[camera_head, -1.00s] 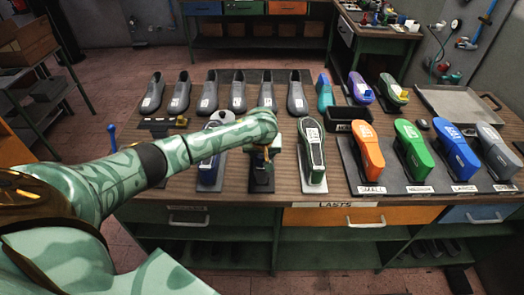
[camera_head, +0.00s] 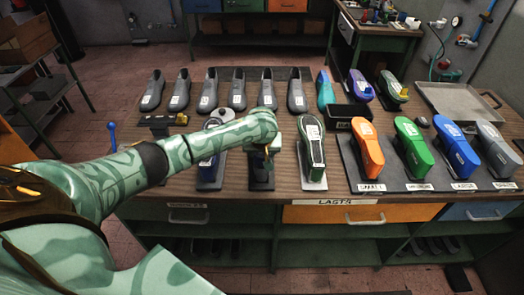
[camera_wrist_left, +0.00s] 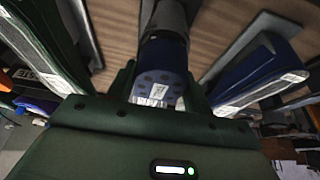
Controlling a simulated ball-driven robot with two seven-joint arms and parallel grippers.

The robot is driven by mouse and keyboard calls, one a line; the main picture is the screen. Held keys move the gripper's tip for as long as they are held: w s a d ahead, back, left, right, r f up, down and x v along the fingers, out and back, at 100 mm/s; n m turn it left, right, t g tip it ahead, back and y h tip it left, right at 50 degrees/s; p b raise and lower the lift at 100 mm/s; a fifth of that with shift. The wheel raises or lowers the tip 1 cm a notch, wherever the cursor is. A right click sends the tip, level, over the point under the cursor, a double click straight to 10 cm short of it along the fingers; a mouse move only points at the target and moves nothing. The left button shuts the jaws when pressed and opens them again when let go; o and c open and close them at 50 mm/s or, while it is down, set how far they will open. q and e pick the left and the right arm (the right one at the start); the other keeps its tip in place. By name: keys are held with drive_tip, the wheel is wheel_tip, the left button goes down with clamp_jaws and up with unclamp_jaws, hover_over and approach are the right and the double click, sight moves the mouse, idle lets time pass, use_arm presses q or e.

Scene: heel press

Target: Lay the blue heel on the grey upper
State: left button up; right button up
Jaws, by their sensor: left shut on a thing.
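My left gripper (camera_head: 262,160) points down over the middle of the bench, above a dark stand (camera_head: 262,182). In the left wrist view, its two fingers (camera_wrist_left: 163,92) are shut on the sides of the blue heel (camera_wrist_left: 160,72), a short blue block with dark dots and a white label. The grey upper (camera_wrist_left: 168,14) shows just beyond the heel, in line with it. The two look close together; I cannot tell whether they touch. In the head view my arm and gripper hide the heel. My right gripper is not in view.
A blue shoe form (camera_head: 207,172) stands left of my gripper and a dark green one (camera_head: 312,150) right of it. Orange (camera_head: 367,142), green (camera_head: 411,143) and blue (camera_head: 454,146) forms stand farther right. Several grey uppers (camera_head: 239,90) line the back.

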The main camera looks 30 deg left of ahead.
use_arm(q)
drive_tip(key=shift+f, duration=0.25)
drive_tip(key=o, duration=1.1)
drive_tip(key=p+v, duration=0.6)
drive_tip(key=v, duration=1)
drive_tip(key=shift+r, duration=0.1)
